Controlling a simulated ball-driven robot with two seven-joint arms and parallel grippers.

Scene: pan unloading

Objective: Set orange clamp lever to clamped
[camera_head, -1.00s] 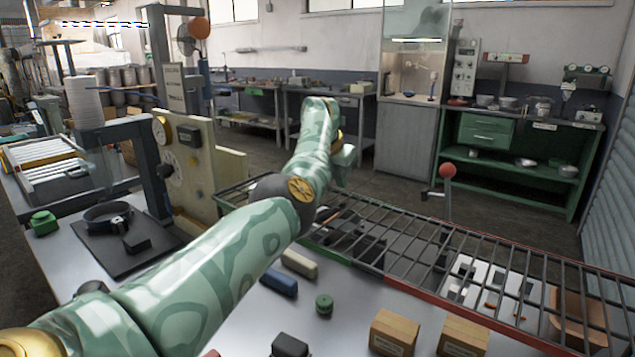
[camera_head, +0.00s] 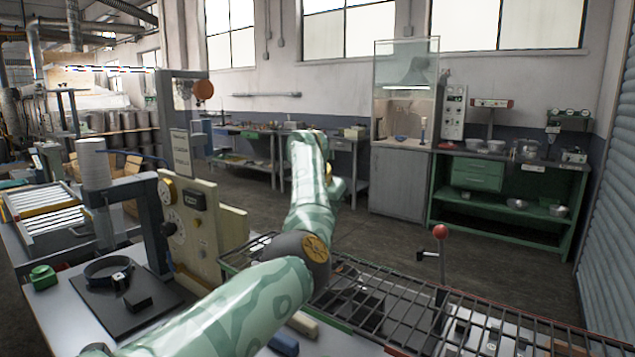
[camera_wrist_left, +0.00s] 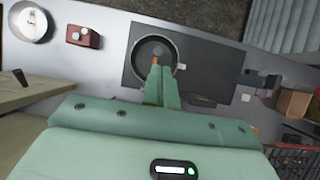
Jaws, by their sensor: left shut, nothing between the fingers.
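A small orange piece (camera_wrist_left: 155,61) shows at the fingertips of my left gripper (camera_wrist_left: 161,70) in the left wrist view. It lies over a round dark ring (camera_wrist_left: 138,62) on a dark plate (camera_wrist_left: 208,72). I cannot tell whether it is the clamp lever, or whether the fingertips touch it. The left gripper is shut and empty. In the head view my left arm reaches forward and hides its fingers. An orange knob (camera_head: 203,90) tops a post at the left there. My right gripper is not in view.
A wire rack (camera_head: 400,318) crosses the front, with a red-ball lever (camera_head: 440,232) above it. A beige gauge panel (camera_head: 195,222) stands left of my arm. A red box with pale knobs (camera_wrist_left: 82,37) is near the dark plate.

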